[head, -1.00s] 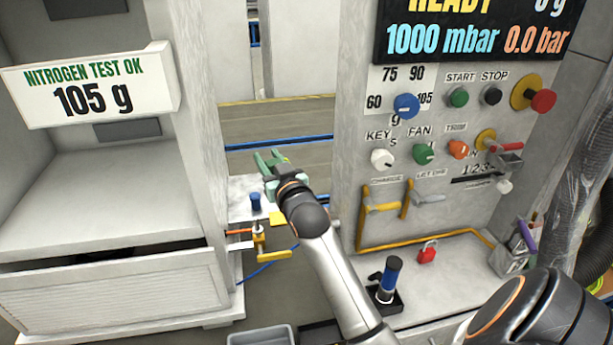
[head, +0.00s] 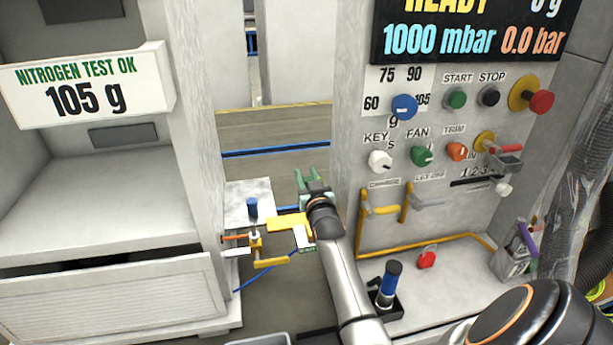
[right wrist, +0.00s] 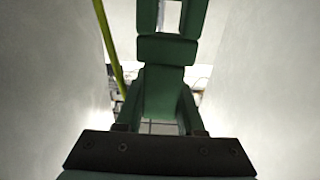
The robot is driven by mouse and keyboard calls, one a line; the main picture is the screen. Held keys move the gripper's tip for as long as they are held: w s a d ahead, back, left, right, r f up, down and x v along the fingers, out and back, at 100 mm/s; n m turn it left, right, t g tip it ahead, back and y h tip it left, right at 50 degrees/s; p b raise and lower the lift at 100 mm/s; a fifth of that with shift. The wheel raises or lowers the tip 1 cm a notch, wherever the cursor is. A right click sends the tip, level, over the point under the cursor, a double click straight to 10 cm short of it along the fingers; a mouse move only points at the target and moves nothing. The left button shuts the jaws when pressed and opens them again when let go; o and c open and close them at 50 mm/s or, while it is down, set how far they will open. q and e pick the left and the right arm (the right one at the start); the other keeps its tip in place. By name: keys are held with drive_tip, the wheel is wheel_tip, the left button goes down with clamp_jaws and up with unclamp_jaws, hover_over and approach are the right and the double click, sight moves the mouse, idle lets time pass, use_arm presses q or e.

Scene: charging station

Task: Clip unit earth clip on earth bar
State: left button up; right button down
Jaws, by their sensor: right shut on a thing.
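My right gripper (head: 312,180) has green fingers and stands in the gap between the left cabinet and the control panel, above the floor. It is shut on the unit earth clip, which is mostly hidden by the fingers. In the right wrist view the green fingers (right wrist: 165,85) fill the middle, and a yellow-green strip like an earth cable (right wrist: 108,45) runs up beside them on the left. I cannot clearly make out the earth bar. My left gripper is not in view.
A yellow-handled valve (head: 272,262) with a blue knob (head: 252,207) stands at the left cabinet's side, close left of my arm. The control panel (head: 350,150) rises close on the right. A blue-handled tool (head: 390,278) and a red padlock (head: 427,257) are on the right ledge.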

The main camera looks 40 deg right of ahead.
drive_tip(key=shift+s+f, duration=0.1)
drive_tip(key=shift+f, duration=0.1)
wheel_tip(320, 180, down, 5)
drive_tip(key=b, duration=0.4)
drive_tip(key=shift+f, duration=0.2)
idle(0.5)
idle(0.4)
drive_tip(key=shift+p, duration=0.4)
idle(0.6)
drive_tip(key=shift+f+b, duration=1.6)
drive_tip(key=shift+f, duration=0.45)
